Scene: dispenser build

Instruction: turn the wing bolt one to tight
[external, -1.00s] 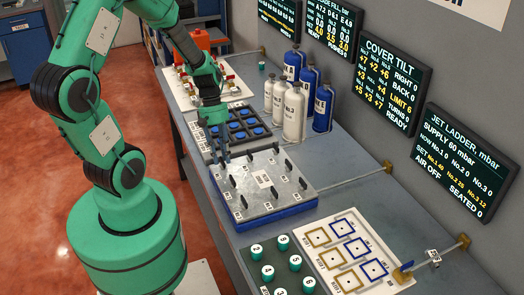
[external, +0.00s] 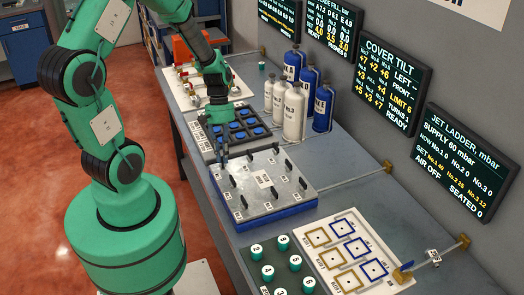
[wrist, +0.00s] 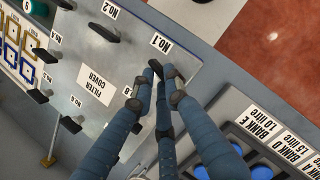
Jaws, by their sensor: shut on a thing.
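The filter cover (external: 262,190) is a grey plate on a blue base on the bench, and several black wing bolts stand on it. It also shows in the wrist view (wrist: 185,75), where a No.1 label (wrist: 160,42) lies just beyond my fingertips. My gripper (external: 223,157) points down at the far left corner of the cover. In the wrist view my blue-grey fingers (wrist: 157,88) are closed together on wing bolt one beside that label.
The COVER TILT screen (external: 388,82) reads LEFT, FRONT, LIMIT 6, TURNS 1 and READY. A tray of blue round caps (external: 240,128) is close behind my gripper. White and blue bottles (external: 294,110) stand to the right. Green numbered caps (external: 268,271) are at the front.

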